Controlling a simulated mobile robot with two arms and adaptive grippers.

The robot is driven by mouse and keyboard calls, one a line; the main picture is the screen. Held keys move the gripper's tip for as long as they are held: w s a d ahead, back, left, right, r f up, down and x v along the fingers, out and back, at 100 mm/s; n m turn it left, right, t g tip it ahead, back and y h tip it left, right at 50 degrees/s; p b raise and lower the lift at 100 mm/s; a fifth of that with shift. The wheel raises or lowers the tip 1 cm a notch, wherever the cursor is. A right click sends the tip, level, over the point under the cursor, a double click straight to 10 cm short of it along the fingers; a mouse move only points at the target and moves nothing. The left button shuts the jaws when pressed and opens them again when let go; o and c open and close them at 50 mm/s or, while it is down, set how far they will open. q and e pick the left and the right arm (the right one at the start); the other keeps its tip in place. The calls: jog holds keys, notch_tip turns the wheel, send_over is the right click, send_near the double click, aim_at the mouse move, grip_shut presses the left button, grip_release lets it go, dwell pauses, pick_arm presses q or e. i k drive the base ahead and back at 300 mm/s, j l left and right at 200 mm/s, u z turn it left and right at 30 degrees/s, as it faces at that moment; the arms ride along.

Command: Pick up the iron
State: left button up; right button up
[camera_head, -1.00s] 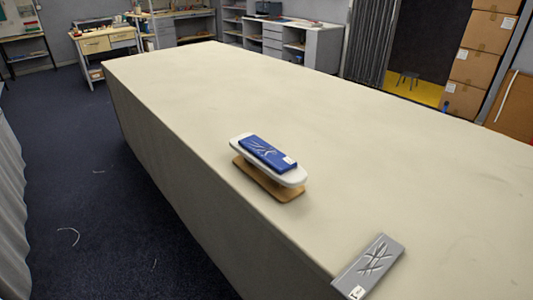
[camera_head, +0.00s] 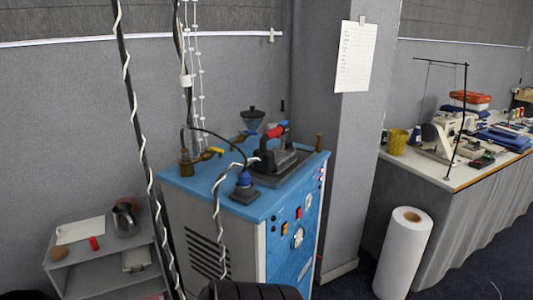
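The iron (camera_head: 279,155) stands in the head view on top of a blue and white steam station (camera_head: 202,182). It has a dark body and a red handle, and it sits on a dark plate toward the right back of the station's top. A cable runs to it from the left.
Two cords hang in front of the station. Left of it is a low grey shelf (camera_head: 70,266) with a metal jug (camera_head: 125,219). A white roll (camera_head: 402,252) stands on the floor at right, beside a sewing table (camera_head: 462,178). A pillar (camera_head: 350,120) rises behind.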

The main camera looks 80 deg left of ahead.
aim_at(275, 161)
jog(key=u, duration=2.55)
jog(key=i+l+u, duration=0.1)
jog(key=u, duration=0.25)
jog(key=l+u, duration=0.1)
jog(key=u, duration=0.2)
jog(key=i+l+u, duration=0.1)
jog(key=u, duration=0.25)
